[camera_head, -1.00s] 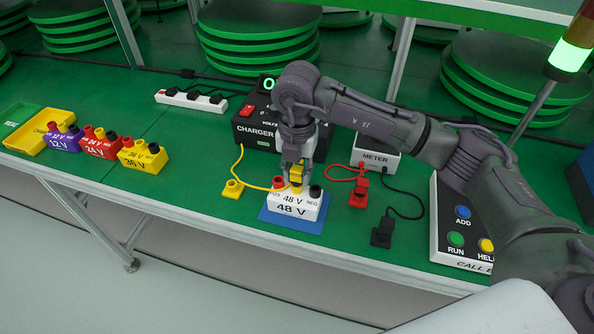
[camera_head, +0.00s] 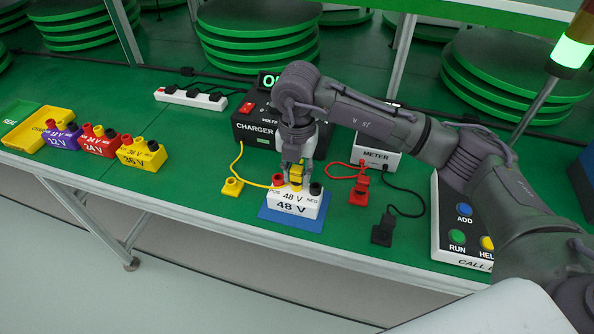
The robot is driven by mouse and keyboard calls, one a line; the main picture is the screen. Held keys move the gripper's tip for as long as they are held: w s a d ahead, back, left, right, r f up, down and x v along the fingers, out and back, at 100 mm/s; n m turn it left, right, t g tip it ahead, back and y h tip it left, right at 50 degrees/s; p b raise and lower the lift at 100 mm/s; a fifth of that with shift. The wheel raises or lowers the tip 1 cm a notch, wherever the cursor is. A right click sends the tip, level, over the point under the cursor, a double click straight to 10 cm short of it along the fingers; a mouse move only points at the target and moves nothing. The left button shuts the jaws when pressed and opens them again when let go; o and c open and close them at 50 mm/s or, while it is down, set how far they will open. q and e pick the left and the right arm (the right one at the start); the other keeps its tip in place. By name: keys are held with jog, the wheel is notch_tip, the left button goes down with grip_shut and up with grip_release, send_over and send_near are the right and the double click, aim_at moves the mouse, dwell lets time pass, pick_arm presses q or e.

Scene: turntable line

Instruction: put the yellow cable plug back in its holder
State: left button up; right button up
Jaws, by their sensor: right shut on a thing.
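The yellow cable plug (camera_head: 296,171) is upright at the middle of the white 48 V battery block (camera_head: 292,203), between its red and black posts. My right gripper (camera_head: 296,168) points down from above and is shut on this plug. The plug's lower end is partly hidden by the gripper and posts. A yellow cable (camera_head: 253,181) runs from it to the left and up toward the charger (camera_head: 258,126). A small yellow holder (camera_head: 232,187) sits on the green table left of the battery. My left gripper does not show.
The battery stands on a blue mat (camera_head: 266,213). Purple, red and yellow battery blocks (camera_head: 142,154) stand at left. A meter (camera_head: 377,156), red plug (camera_head: 359,190) and black plug (camera_head: 382,231) are at right, beside a button panel (camera_head: 453,256). Bare table lies left of the yellow holder.

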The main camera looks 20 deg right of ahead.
aim_at(297, 168)
jog(key=o, duration=1.1)
jog(key=shift+r, duration=0.1)
jog(key=shift+r+p, duration=2.5)
jog(key=shift+r, duration=1.2)
